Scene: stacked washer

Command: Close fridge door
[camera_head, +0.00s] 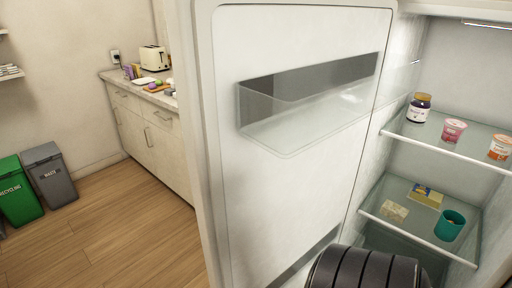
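The white fridge door (290,185) stands wide open in the head view, its inner face toward me with a clear door bin (305,115) on it. The fridge's lit inside (470,80) shows at the right, with glass shelves. A black ribbed part, which looks like one of my arm links, rises at the bottom edge in front of the door's lower right part. Whether it touches the door I cannot tell. Neither my left nor my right gripper shows. The door's lower end is out of frame.
The fridge shelves hold a dark jar (419,108), a pink cup (454,130), an orange cup (500,147) and a teal container (450,225). Behind the door, left, are a counter cabinet (150,135), a green bin (18,190) and a grey bin (50,175). Wooden floor (120,235) there is clear.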

